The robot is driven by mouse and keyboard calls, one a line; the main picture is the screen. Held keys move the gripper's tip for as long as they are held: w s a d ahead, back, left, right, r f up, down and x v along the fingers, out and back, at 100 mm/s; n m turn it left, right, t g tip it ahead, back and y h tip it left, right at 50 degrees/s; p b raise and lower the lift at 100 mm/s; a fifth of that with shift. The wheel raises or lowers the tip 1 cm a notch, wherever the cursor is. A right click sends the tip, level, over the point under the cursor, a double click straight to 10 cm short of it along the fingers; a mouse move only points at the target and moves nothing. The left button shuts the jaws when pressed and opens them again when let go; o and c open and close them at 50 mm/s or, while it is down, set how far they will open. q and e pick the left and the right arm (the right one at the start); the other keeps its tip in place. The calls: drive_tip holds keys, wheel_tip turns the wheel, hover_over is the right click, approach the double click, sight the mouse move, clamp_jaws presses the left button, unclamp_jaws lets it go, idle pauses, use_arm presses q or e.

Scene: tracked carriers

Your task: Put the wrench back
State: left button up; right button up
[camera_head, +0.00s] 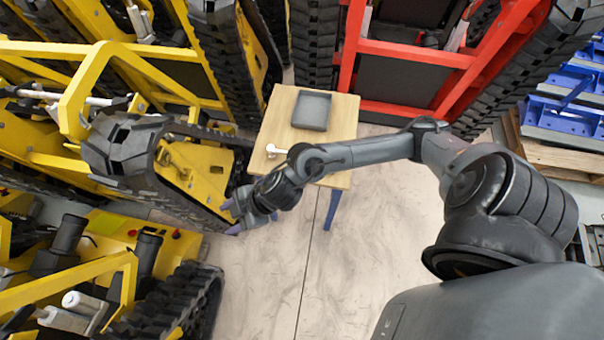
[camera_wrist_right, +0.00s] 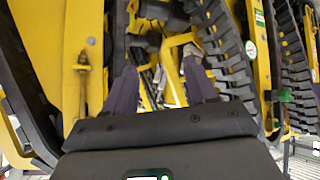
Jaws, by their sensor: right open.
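A small pale object (camera_head: 275,150) lies on the wooden table (camera_head: 345,130), close beside my right forearm; it is too small for me to tell whether it is the wrench. A shallow grey tray (camera_head: 311,109) sits on the same table and looks empty. My right gripper (camera_head: 231,216) is left of and nearer than the table, beside the track of a yellow carrier (camera_head: 190,178). In the right wrist view its two purple-grey fingers (camera_wrist_right: 160,88) stand apart with yellow machine parts behind them. I see nothing clearly held. My left gripper is not in view.
Yellow tracked carriers crowd the left side, one low in front (camera_head: 100,255). A red carrier (camera_head: 415,53) stands behind the table. Blue parts on a pallet (camera_head: 560,115) are at the right. The pale floor (camera_head: 350,240) in front of the table is clear.

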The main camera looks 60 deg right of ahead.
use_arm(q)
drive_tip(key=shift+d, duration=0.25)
use_arm(e)
drive_tip(key=s+d+f+m+g+h, duration=0.1)
drive_tip(key=s+d+m, duration=0.3)
drive_tip(key=s, duration=0.4)
drive_tip(key=s+d+f+m+g+h, duration=0.1)
drive_tip(key=s+d+m+g+h, duration=0.1)
drive_tip(key=s+d+m+h, duration=0.2)
drive_tip(key=s, duration=0.3)
drive_tip(key=shift+s+d+f+m+g, duration=0.2)
drive_tip(key=shift+s+m+g, duration=0.1)
drive_tip(key=shift+s, duration=0.1)
use_arm(q)
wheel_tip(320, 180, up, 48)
drive_tip(key=p, duration=4.8)
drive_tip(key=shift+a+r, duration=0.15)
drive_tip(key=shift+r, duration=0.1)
use_arm(e)
wheel_tip(320, 180, up, 48)
drive_tip(key=shift+r, duration=0.25)
